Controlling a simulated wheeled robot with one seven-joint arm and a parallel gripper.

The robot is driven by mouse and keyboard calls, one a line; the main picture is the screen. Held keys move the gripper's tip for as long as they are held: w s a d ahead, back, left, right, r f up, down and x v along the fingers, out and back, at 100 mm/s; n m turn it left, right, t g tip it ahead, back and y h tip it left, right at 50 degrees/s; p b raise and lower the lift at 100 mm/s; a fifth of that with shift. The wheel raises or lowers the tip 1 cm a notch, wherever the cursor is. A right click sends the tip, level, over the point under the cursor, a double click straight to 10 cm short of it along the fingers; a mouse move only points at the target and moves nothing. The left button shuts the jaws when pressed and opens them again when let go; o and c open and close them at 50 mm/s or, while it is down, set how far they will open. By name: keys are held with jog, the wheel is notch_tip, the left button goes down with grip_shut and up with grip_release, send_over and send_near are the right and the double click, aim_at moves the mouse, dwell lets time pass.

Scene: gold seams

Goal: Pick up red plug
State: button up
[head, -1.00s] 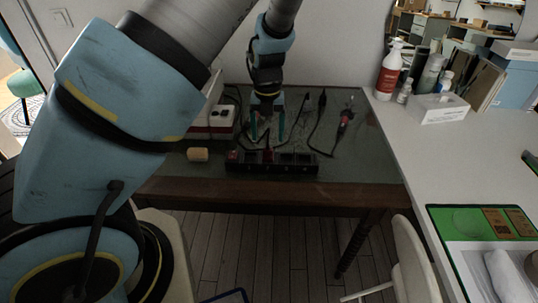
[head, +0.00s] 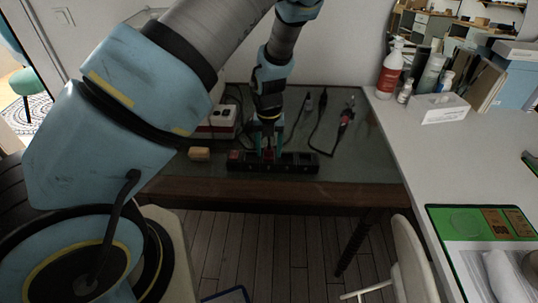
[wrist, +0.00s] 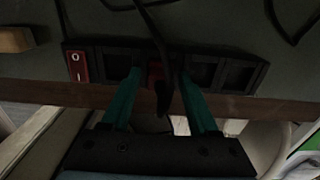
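The red plug (wrist: 155,72) sits in a middle socket of the black power strip (wrist: 228,74). A dark cord rises from it across the wrist view and partly hides it. In the head view the plug (head: 268,154) shows as a small red patch on the strip (head: 300,163). My gripper (wrist: 157,78) is open, with one teal finger on each side of the plug and a visible gap to it. In the head view the gripper (head: 267,149) points down at the strip. How deep the fingertips reach is hard to tell.
The strip has a red rocker switch (wrist: 78,66) at its left end. A tan block (head: 199,154) lies left of it. A white-and-red box (head: 218,122) stands behind. Dark cables and a red-and-black tool (head: 345,120) lie at the right. The strip is near the table's front edge.

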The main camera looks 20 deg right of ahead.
grip_shut()
jog(key=shift+r, duration=0.1)
dwell(0.7)
notch_tip(320, 180, up, 9)
jog(key=shift+r+b, duration=0.2)
jog(key=shift+b, duration=0.1)
notch_tip(320, 180, up, 6)
jog(key=f+p, duration=0.1)
jog(key=p, duration=0.6)
send_over(269, 148)
jog(key=shift+r, duration=0.25)
jog(key=shift+b, duration=0.3)
